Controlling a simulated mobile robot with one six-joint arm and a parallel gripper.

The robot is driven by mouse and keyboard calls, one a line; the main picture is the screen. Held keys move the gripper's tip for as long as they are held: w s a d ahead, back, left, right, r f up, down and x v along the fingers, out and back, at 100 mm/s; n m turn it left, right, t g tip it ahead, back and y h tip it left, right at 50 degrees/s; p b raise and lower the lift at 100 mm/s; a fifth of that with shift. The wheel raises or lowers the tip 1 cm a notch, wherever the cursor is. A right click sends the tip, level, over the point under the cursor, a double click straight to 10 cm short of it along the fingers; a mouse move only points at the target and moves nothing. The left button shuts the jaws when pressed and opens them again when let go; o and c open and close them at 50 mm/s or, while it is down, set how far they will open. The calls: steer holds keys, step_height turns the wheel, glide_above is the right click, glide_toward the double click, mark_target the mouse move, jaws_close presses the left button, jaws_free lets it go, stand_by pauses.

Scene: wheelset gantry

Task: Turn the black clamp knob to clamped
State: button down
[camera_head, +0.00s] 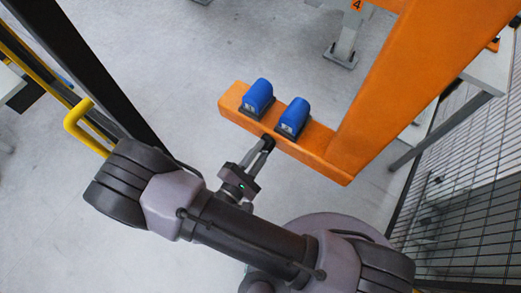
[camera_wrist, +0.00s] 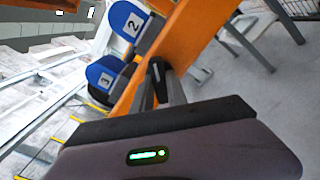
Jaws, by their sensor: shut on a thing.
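The black clamp knob (camera_head: 268,140) is on the near side of the orange beam (camera_head: 330,168), below and between two blue blocks. My gripper (camera_head: 264,147) reaches up to the beam and is shut on the knob. In the wrist view, the knob (camera_wrist: 155,70) shows dark between the ends of my gripper's fingers (camera_wrist: 162,88), against the orange beam (camera_wrist: 185,35). The fingers hide part of the knob, and I cannot tell its turn angle or any clamped mark.
Two blue blocks (camera_head: 258,96) (camera_head: 293,117) sit on the beam; the wrist view shows their numbers 2 and 3. A thick orange post (camera_head: 410,80) rises at the right. A mesh fence (camera_head: 465,215) stands at far right. A yellow handle (camera_head: 80,125) is at left.

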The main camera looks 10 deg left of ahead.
steer(key=shift+m, duration=0.3)
stand_by(0.4)
steer(key=c, duration=1.3)
jaws_free()
steer(key=p+v, duration=0.3)
steer(key=v, duration=1.4)
steer(key=shift+s+a, duration=0.1)
steer(key=shift+s, duration=0.15)
